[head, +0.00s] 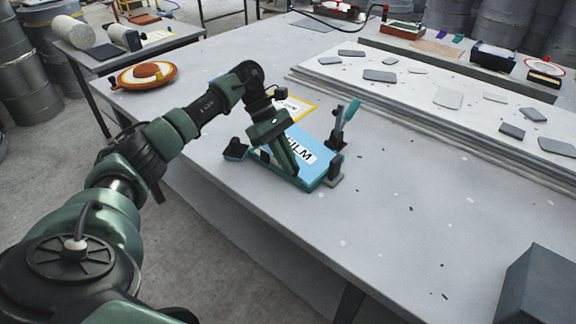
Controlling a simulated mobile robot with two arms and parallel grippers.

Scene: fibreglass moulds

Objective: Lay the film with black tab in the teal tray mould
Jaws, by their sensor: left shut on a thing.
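A light-blue film (322,161) with a white label reading "FILM" lies flat over the teal tray mould (314,187), whose teal edge shows along the near side. My left gripper (286,165) points down over the film's left part, its dark green fingers close together and shut on the film. The fingers cover that part, so I cannot make out the black tab. A black clamp-like piece (236,149) stands at the mould's left, and a dark one with a teal handle (346,121) at its right. My right gripper is not in view.
A yellow-edged sheet (309,108) lies behind the mould. An orange round mould (146,76) sits at the table's far left. A raised slab with several grey pieces (448,98) runs along the right.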

